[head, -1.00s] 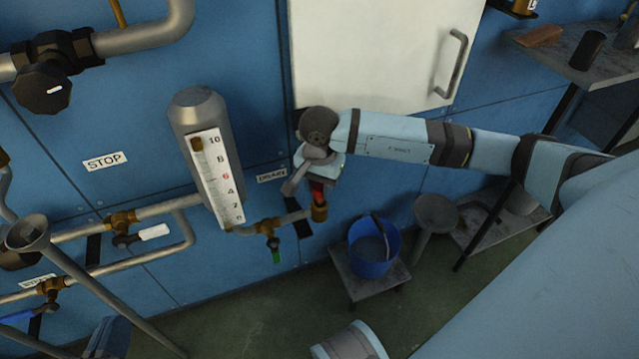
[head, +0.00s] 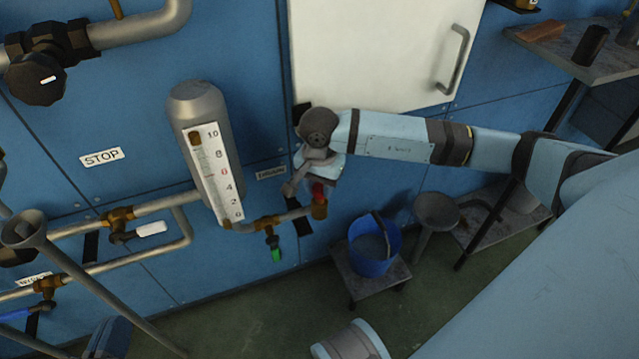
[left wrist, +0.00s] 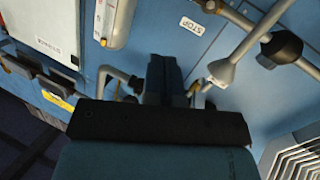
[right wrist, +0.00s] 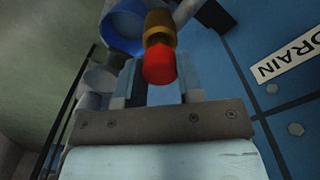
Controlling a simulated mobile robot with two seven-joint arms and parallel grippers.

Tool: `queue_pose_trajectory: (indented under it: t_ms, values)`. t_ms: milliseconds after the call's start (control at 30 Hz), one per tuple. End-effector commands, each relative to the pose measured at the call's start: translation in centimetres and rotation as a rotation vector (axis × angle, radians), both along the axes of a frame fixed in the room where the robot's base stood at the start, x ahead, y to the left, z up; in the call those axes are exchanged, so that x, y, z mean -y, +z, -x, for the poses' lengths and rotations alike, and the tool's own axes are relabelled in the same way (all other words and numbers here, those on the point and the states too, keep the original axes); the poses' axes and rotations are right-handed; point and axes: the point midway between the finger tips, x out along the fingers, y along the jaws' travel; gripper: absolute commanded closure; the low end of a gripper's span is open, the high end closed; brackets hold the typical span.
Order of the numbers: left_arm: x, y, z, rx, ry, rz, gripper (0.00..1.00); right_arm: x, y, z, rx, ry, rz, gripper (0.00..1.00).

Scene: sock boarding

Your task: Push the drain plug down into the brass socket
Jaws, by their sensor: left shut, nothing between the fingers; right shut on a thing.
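The red drain plug (head: 318,190) is held in my right gripper (right wrist: 160,82), whose fingers are shut on it. In the right wrist view the plug (right wrist: 160,65) lies in line with the brass socket (right wrist: 159,28), its far end at the socket's mouth. I cannot tell how deep it sits. In the head view the brass socket (head: 320,209) is at the right end of the drain pipe, just below the plug. My left gripper (left wrist: 164,72) is shut and empty in the left wrist view, away from the socket.
A gauge cylinder (head: 205,130) stands left of the socket, with a green-handled valve (head: 275,250) on the pipe between them. A blue bucket (head: 372,257) sits on a low stand (head: 345,280) below right. A white cabinet door (head: 385,45) is above my right arm.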

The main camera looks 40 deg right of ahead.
Motion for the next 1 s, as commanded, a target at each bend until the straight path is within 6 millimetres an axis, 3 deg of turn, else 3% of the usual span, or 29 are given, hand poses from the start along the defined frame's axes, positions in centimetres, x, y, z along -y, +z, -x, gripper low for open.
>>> queue_pose_trajectory:
  t_ms: [1000]
  values:
    - [0.2,-2.7,0.1,-0.008,-0.001,-0.002,1.0,0.0,-3.0,0.0,0.001,-0.001,-0.001,0.9]
